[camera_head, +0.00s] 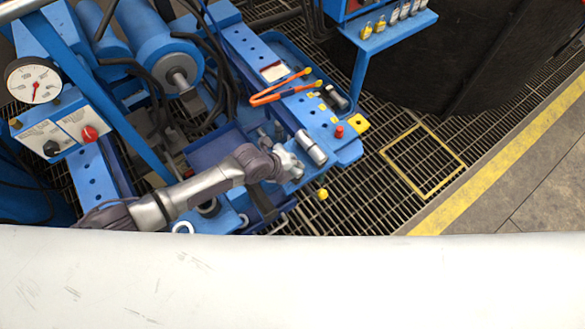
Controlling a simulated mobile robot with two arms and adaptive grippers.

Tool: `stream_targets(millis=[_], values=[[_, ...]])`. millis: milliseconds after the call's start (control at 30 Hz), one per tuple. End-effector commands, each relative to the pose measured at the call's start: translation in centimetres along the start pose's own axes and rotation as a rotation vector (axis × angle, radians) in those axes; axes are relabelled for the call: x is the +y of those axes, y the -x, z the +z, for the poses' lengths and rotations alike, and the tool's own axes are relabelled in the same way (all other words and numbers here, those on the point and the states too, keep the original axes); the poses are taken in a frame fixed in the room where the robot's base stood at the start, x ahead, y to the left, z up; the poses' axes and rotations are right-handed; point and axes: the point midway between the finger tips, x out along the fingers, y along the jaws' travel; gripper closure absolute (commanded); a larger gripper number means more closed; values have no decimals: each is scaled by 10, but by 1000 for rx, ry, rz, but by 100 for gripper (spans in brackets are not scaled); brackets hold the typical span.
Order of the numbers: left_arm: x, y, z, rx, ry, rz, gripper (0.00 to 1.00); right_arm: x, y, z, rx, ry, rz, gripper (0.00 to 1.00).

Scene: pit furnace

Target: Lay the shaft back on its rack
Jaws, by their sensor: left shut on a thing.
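My left gripper (288,165) is over the front right part of the blue machine, shut on the shaft. A short silver cylinder (311,148) shows right beside its fingers and looks like the shaft. The hand hides the near side, so I cannot tell exactly how it is gripped or whether it touches the bench below. I cannot make out the rack clearly. My right gripper is not in view.
Orange-handled pliers (280,88), a red knob (339,131) and a yellow block (356,122) are on the blue bench (345,153). A gauge (34,82) stands at left. Open grating (380,205) lies to the right, with a yellow-framed hatch (440,187).

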Motion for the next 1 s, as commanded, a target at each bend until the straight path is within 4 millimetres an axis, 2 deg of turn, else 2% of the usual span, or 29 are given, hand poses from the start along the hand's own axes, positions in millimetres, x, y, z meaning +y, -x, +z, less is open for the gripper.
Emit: stream_targets(millis=[33,100,133,267,300,1000], values=[[20,-4,-1,1,0,41,100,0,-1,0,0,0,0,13],[20,-4,-1,1,0,41,100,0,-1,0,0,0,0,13],[20,-4,-1,1,0,41,66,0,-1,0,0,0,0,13],[20,-4,-1,1,0,41,44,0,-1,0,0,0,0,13],[20,-4,-1,1,0,41,42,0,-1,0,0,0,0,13],[12,-3,-2,2,3,26,42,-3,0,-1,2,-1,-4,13]])
